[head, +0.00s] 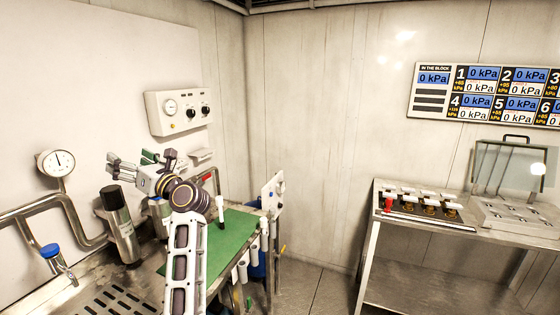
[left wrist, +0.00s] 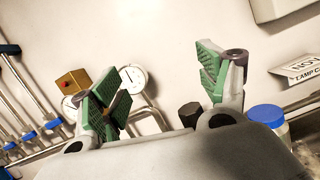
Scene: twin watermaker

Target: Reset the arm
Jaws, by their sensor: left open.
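My left arm rises from the bottom of the head view, and its gripper (head: 135,165) is raised above the metal bench, left of the green mat. In the left wrist view the two green-padded fingers of my left gripper (left wrist: 165,90) stand wide apart with nothing between them. Behind them the left wrist view shows the pale wall, gauges and pipes. My right gripper is in neither view.
A black-capped cylinder (head: 119,225) and a blue-handled tap (head: 57,262) stand left of my arm. The green mat (head: 233,232) lies on the bench. A control box (head: 178,112) hangs on the wall above. A metal table (head: 420,285) stands right, beyond open floor.

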